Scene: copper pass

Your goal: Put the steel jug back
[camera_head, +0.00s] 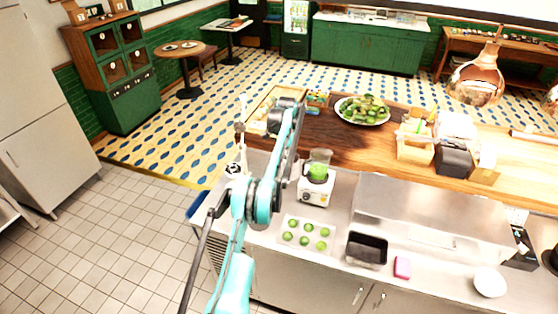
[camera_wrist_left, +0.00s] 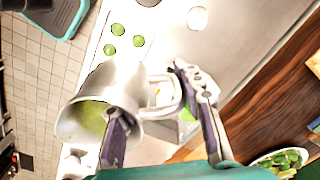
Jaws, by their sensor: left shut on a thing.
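The steel jug (camera_wrist_left: 120,85) is in the left wrist view, its mouth facing the lower left of the picture, with green showing inside. Its handle (camera_wrist_left: 165,92) lies between the fingers of my left gripper (camera_wrist_left: 150,90), which is shut on the jug. In the head view my left arm reaches up over the counter's left end; its gripper (camera_head: 286,103) is seen from behind, and I cannot make out the jug clearly there. My right gripper is not in view.
A blender (camera_head: 317,175) with green content stands right of my arm. A plate of green produce (camera_head: 362,109) stands on the wooden top.

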